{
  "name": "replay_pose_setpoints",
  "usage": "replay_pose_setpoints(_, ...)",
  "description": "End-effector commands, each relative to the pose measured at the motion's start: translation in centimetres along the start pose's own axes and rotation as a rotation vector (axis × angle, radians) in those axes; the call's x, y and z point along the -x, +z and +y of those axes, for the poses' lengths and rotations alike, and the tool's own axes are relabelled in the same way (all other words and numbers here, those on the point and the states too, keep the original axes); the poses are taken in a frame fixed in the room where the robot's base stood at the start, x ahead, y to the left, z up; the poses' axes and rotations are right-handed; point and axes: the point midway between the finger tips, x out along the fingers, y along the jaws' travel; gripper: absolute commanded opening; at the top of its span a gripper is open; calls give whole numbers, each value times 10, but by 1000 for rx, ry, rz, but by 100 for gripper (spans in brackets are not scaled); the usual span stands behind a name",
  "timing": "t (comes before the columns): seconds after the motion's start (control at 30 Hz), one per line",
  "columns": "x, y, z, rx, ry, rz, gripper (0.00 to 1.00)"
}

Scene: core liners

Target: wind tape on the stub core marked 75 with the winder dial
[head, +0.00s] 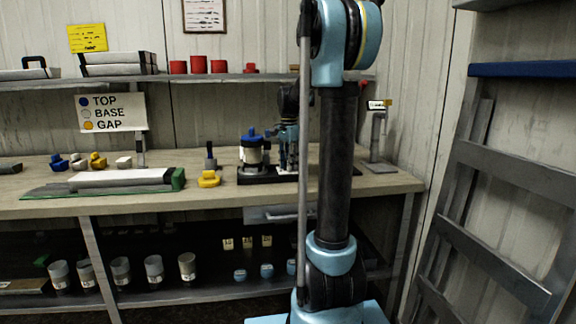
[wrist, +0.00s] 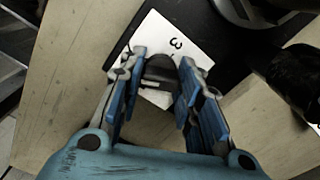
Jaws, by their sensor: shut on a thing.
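My gripper (wrist: 160,88) has its blue fingers on both sides of a dark knob (wrist: 160,70) in the wrist view, shut on it. The knob stands at a white card (wrist: 178,42) with a "3" on it, beside a dark base; it looks like the winder dial. In the head view my gripper (head: 289,150) is down at the right part of the winder's black base (head: 262,178), partly behind my arm. On the base's left stands a pale cylinder (head: 252,157) with a blue top. I cannot read a 75 on it.
A yellow block (head: 209,179) and a long green-and-white fixture (head: 120,180) lie left on the bench. A grey stand (head: 377,140) is at the right. Grey cylinders (head: 154,270) and small blue pieces (head: 267,270) sit on the lower shelf. A sign (head: 111,113) reads TOP, BASE, GAP.

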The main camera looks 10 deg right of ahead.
Motion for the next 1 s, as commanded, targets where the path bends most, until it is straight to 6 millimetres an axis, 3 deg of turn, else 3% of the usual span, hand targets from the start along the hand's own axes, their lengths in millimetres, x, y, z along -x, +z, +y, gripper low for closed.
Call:
replay_pose_setpoints(0.5, 0, 1, -1, -361, -1, -2, 8)
replay_pose_setpoints(1.0, 0, 1, -1, -442, -2, -2, 8)
